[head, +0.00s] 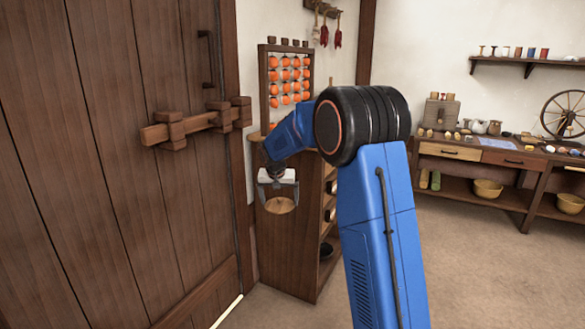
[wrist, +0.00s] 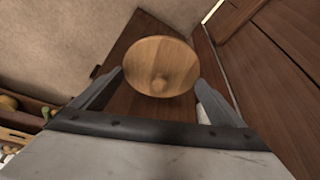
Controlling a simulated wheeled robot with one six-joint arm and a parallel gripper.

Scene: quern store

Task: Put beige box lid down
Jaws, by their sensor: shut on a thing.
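My gripper (head: 278,194) hangs low in front of the side of a wooden cabinet, near the plank door. It is shut on a round, light-wood lid (head: 281,206) with a small knob. In the wrist view the lid (wrist: 160,52) lies between the two grey fingers (wrist: 160,88), one at each edge, with the knob facing the camera. A squarish grey-beige box (head: 440,112) stands on the far right table. I cannot tell whether the lid belongs to it.
The wooden cabinet (head: 284,248) carries a rack of orange beads (head: 289,78). A plank door with a bar (head: 190,125) is close on the left. The right table (head: 475,153) is crowded with small items. Floor (head: 475,260) between is clear.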

